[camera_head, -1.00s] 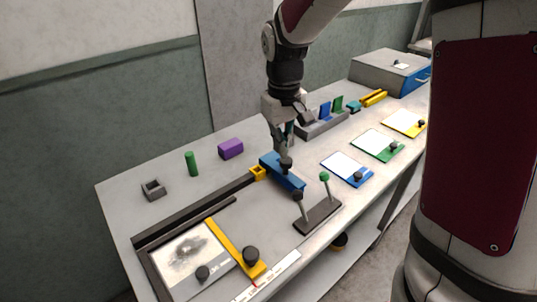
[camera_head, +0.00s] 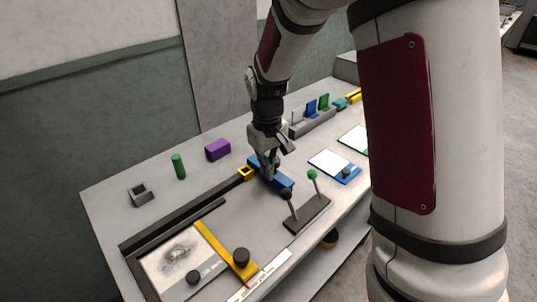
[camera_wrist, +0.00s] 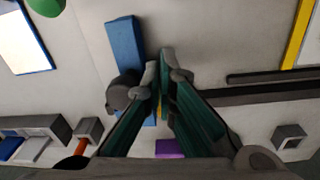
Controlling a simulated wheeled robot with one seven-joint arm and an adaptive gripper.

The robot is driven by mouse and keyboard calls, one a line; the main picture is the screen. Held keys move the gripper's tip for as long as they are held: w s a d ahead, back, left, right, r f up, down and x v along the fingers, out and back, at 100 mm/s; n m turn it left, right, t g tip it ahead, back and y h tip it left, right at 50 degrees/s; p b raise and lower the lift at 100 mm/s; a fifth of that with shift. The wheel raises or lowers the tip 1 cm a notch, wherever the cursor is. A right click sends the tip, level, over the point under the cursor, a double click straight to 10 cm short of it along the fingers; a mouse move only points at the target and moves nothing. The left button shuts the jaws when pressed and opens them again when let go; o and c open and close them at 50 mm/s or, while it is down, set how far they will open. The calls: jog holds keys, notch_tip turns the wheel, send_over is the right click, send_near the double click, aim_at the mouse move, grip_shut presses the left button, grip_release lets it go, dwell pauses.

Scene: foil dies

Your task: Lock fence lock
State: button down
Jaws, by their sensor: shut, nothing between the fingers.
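A blue bar (camera_head: 284,184) lies at the end of the dark fence rail (camera_head: 170,226), beside a small yellow bracket (camera_head: 246,173). In the wrist view, the shut fingertips (camera_wrist: 158,75) are close beside the blue bar (camera_wrist: 124,45) and a black knob (camera_wrist: 121,92). Whether they touch is unclear. A dark base (camera_head: 307,214) with two levers stands nearer the front, one with a black knob (camera_head: 286,194) and one with a green knob (camera_head: 312,174).
A yellow bar (camera_head: 225,248) with a black knob lies front left. A purple block (camera_head: 217,149), a green cylinder (camera_head: 178,166) and a grey open box (camera_head: 140,195) stand behind the rail. A white-and-blue board (camera_head: 334,165) lies to the right.

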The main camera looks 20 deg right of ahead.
aim_at(290, 205)
notch_tip(290, 205, down, 2)
jog(key=shift+s+d+f, duration=0.15)
jog(key=shift+s+d, duration=0.05)
jog(key=shift+s, duration=0.1)
jog(key=shift+s+d+r+p, duration=0.2)
jog(key=shift+s+r+p, duration=0.1)
jog(key=shift+s, duration=0.5)
jog(key=shift+s+d+r+p, duration=0.15)
jog(key=shift+s+r+p, duration=0.1)
jog(key=shift+s, duration=0.5)
